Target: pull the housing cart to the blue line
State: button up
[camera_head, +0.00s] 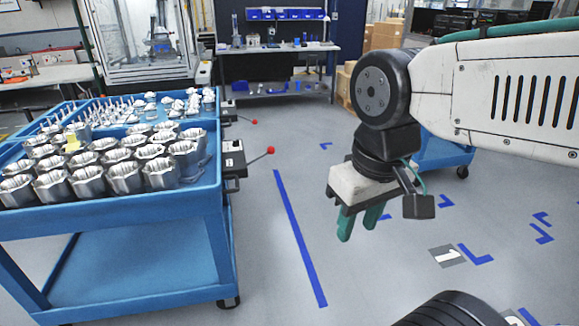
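The housing cart (150,225) is a blue two-shelf cart at the left, with rows of silver machined housings (125,178) on its top. A black bracket (233,160) with a lever ending in a red knob (270,150) sticks out from its right side. The blue line (300,240) is a long strip on the floor to the right of the cart, with bare floor between them. My gripper (358,233) hangs right of the line, fingers down. Its two green fingers stand apart with nothing between them, clear of the cart and its lever.
A second blue cart (215,110) with small metal parts stands behind the housing cart, with a similar red-knobbed lever (254,122). Another blue cart (445,152) is partly hidden behind my arm. A workbench (280,49) and cardboard boxes (385,35) are at the back. The middle floor is clear.

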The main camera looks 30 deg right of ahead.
aim_at(122, 256)
jog(key=z, duration=0.35)
jog(key=i, duration=1.25)
jog(key=u, duration=0.5)
